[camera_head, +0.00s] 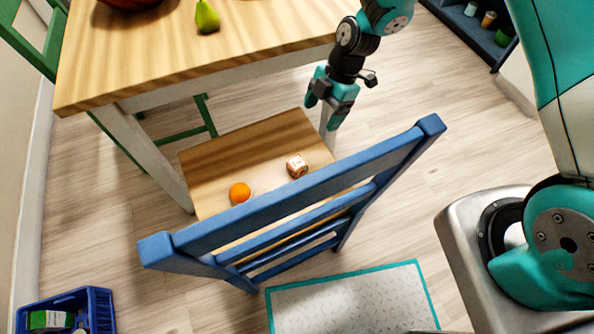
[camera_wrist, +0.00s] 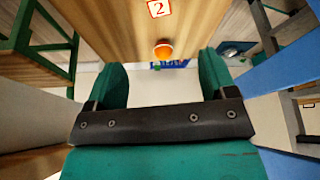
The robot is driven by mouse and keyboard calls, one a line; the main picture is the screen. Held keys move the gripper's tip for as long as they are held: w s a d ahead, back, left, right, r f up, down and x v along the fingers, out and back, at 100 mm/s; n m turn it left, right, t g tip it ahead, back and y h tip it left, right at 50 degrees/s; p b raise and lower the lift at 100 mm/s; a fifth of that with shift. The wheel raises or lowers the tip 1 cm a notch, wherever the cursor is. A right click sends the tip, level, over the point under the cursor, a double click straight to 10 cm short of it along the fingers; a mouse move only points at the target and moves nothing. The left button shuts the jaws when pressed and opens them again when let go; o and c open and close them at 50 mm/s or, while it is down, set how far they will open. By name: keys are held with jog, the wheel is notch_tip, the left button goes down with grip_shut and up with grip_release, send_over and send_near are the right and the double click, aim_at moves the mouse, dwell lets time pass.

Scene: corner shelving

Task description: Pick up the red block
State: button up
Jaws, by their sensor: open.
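The block (camera_head: 297,166) is small, with pale faces and reddish-brown edges and markings. It sits on the wooden seat (camera_head: 225,160) of a blue chair. In the wrist view the block (camera_wrist: 159,9) shows a red-bordered face with a red "2" at the top edge, partly cut off. My gripper (camera_head: 328,106) is open and empty, above and to the right of the block in the head view, apart from it. In the wrist view its two fingers (camera_wrist: 160,75) are spread wide with nothing between them that they touch.
An orange ball (camera_head: 240,193) lies left of the block on the seat. The blue chair back (camera_head: 300,190) rises in front of the seat. A wooden table (camera_head: 150,60) with a green pear (camera_head: 207,17) stands behind.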

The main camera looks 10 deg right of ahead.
jog(key=b, duration=0.1)
send_over(298, 162)
jog(key=w+d, duration=0.1)
jog(key=d, duration=0.2)
jog(key=f, duration=1.1)
jog(key=shift+a, duration=0.2)
jog(key=shift+a+b+x, duration=0.2)
jog(key=shift+b+x, duration=0.05)
jog(key=shift+x, duration=1.35)
jog(key=shift+a+b+x, duration=0.15)
jog(key=shift+b+x, duration=0.05)
jog(key=shift+x, duration=1.35)
jog(key=shift+r, duration=0.1)
jog(key=c, duration=1)
